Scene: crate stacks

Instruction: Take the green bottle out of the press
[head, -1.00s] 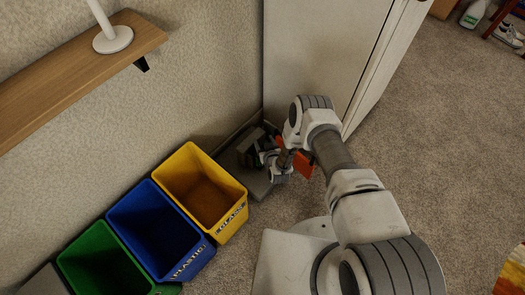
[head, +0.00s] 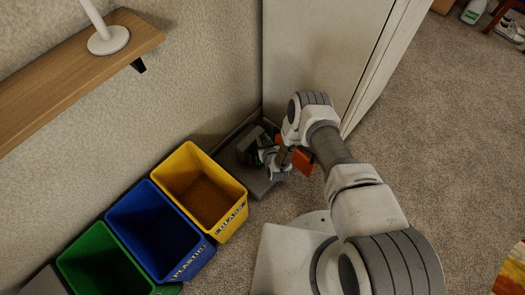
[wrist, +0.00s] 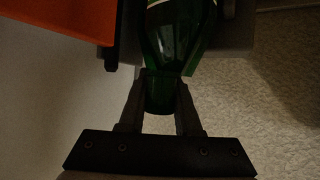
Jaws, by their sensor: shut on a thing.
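The green bottle (wrist: 180,38) shows in the wrist view, dark glass with a pale-edged label at the top of the picture. My gripper (wrist: 162,84) is shut on its narrow neck, one finger on each side. In the head view my gripper (head: 265,156) is down by the grey press (head: 258,184), low on the floor in the corner between wall and cabinet. An orange part (wrist: 55,20) is at the upper left of the wrist view and also shows beside my wrist in the head view (head: 303,160). My arm hides much of the press. The bottle's base is out of sight.
A yellow glass bin (head: 232,222), a blue plastic bin (head: 190,262) and a green bin (head: 88,238) stand in a row left of the press. The tall white cabinet (head: 320,50) is close behind my arm. Open carpet (head: 430,140) lies to the right.

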